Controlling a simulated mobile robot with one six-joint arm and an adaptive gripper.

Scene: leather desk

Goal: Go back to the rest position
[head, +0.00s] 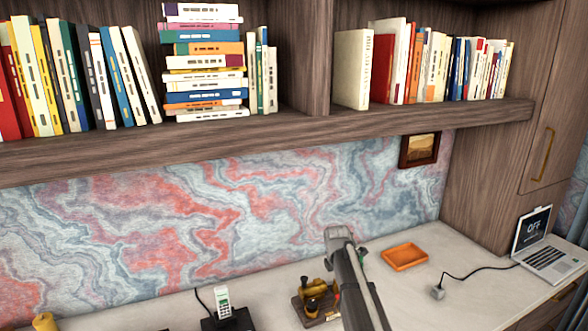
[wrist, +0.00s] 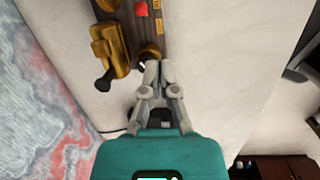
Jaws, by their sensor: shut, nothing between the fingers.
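My gripper (wrist: 159,68) shows in the wrist view with its two grey fingers together and nothing between them. Its teal body fills the bottom of that view. The fingertips appear beside the end of a dark wooden board (wrist: 174,35) that carries brass parts (wrist: 112,48); I cannot tell the height gap. In the head view my grey arm rises over the desk at lower centre, and the fingers cannot be made out there.
The brass instrument (head: 312,296) stands left of my arm on the pale desk (head: 400,298). An orange tray (head: 404,256) lies to the right, with a small plug box (head: 438,292) and a laptop (head: 545,257) beyond. A handset (head: 223,302) stands left. A bookshelf (head: 270,132) overhangs.

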